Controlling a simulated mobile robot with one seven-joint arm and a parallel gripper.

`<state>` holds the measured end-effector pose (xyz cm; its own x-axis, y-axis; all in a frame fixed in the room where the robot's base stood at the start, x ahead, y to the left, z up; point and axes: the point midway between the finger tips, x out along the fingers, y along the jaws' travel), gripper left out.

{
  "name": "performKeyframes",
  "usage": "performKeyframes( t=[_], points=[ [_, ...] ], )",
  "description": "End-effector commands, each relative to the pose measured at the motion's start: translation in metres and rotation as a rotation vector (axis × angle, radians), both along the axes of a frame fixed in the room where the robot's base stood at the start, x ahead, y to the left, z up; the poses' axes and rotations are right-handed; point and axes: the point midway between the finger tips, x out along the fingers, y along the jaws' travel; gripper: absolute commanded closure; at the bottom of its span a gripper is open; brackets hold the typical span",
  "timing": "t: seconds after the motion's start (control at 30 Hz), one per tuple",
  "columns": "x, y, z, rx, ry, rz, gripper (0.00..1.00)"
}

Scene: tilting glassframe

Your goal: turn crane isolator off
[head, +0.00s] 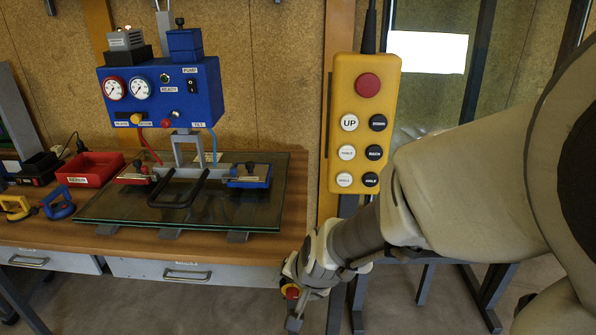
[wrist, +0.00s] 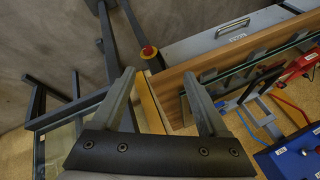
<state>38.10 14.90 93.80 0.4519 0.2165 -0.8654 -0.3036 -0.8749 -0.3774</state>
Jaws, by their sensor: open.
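A red knob on a yellow base (wrist: 148,52) shows in the wrist view beyond my fingertips, near the end of the wooden bench; it looks like the isolator, but no label is readable. In the head view a red and yellow part (head: 291,292) shows beside my gripper (head: 296,310), low by the bench's right front corner, partly covered by it. In the wrist view my gripper (wrist: 159,76) is open and empty, its two fingers wide apart. The knob lies ahead of the gap, nearer the left finger, with no contact visible. The knob's setting cannot be read.
A yellow pendant (head: 345,180) with several buttons hangs right of the bench (head: 60,232). A blue vacuum unit (head: 150,105) stands over a glass sheet (head: 130,205). A red bin (head: 90,168) is at left. Dark metal frames (wrist: 60,112) stand left in the wrist view.

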Motion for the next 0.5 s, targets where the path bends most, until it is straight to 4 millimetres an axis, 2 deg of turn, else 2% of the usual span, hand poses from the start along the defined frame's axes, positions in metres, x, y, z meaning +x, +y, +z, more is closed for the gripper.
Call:
performKeyframes(
  t=[0.03, 0.1, 0.3, 0.5],
  points=[
    [0.001, 0.009, -0.036, -0.009, 0.013, -0.025, 0.23],
    [0.005, 0.016, -0.069, -0.018, 0.008, -0.074, 0.23],
    [0.009, 0.025, -0.16, -0.082, -0.045, -0.202, 0.23],
    [0.008, 0.018, -0.237, -0.176, -0.177, -0.292, 0.23]
  ],
)
